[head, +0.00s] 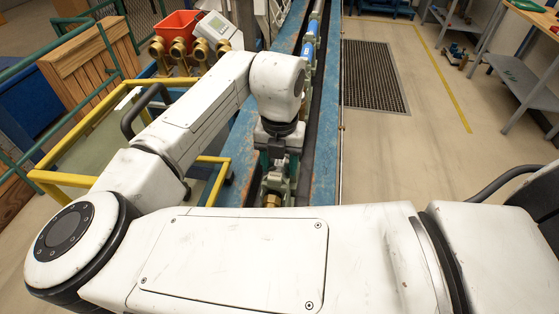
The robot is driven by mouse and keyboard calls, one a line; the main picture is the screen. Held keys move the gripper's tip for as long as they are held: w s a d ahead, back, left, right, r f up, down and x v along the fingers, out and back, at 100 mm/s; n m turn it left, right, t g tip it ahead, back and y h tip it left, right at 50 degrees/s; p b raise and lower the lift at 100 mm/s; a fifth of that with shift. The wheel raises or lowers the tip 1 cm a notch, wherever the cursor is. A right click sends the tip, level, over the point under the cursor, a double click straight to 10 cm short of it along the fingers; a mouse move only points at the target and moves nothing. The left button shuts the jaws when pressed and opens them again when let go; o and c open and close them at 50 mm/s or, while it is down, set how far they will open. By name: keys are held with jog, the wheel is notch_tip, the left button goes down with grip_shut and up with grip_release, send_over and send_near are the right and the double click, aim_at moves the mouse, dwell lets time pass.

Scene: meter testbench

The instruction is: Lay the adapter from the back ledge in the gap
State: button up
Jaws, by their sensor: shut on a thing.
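My gripper (276,155) points down over the blue test bench (237,165), above the line of fittings along its middle channel. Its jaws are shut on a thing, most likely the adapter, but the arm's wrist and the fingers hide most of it. Just below the fingers are a grey-green fitting (275,182) and a brass end (271,200). I cannot tell whether the brass end belongs to the held piece or to the bench. The gap itself is not clearly visible under the gripper.
Several brass meter bodies (201,50) stand left of the bench, with a red bin (179,27) and a grey display unit (216,27) behind. A yellow rail (62,180) runs at left. The floor right of the bench is clear around a dark grate (373,75).

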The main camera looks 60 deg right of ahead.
aim_at(280, 163)
jog(key=shift+f, duration=0.1)
jog(key=o, duration=1.4)
jog(key=shift+r+p, duration=3.35)
jog(key=shift+r, duration=1.2)
